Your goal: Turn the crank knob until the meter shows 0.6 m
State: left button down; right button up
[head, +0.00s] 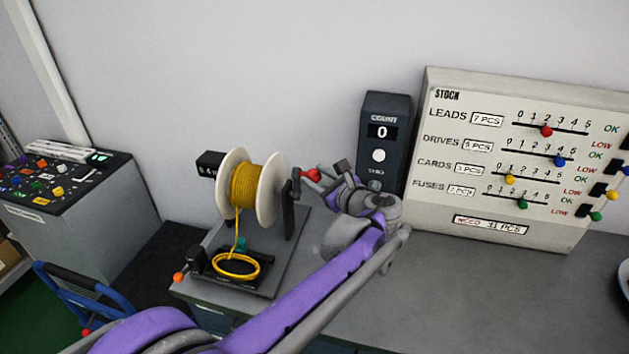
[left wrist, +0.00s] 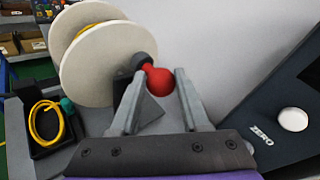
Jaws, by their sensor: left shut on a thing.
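A spool with white flanges and yellow cable (head: 244,186) stands on a dark stand on the bench. Its red crank knob (head: 312,175) is on the right side, on a dark crank arm (head: 296,184). My left gripper (head: 322,176) comes from the right and is shut on the knob. In the left wrist view the red knob (left wrist: 159,81) sits between the fingertips (left wrist: 157,82). The black meter (head: 208,164) behind the spool is partly covered by the flange; its small digits look like 0.4, but are hard to read. My right gripper is not in view.
A yellow cable coil (head: 236,265) lies in a black tray before the spool. A dark counter box (head: 386,140) showing 0 stands right of my gripper, beside a white stock board (head: 500,160). A grey cabinet (head: 60,220) is at left.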

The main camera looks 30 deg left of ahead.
pick_arm(q)
jog(key=shift+w+f, duration=0.15)
jog(key=shift+f, duration=0.05)
jog(key=shift+w+a+f, duration=0.15)
jog(key=shift+w+f, duration=0.05)
jog(key=shift+w, duration=0.4)
jog(key=shift+w+a+f, duration=0.1)
jog(key=shift+w+f, duration=0.1)
jog(key=shift+w, duration=0.4)
jog(key=shift+w+a+f+b, duration=0.25)
jog(key=shift+w+f+b, duration=0.25)
jog(key=shift+w+f, duration=0.45)
jog(key=shift+w, duration=0.1)
jog(key=shift+w+a+f+b, duration=0.1)
jog(key=shift+w+f+b, duration=0.2)
jog(key=shift+f, duration=0.3)
jog(key=shift+w+a+f+b, duration=0.1)
jog(key=shift+w+f+b, duration=0.15)
jog(key=shift+f, duration=0.3)
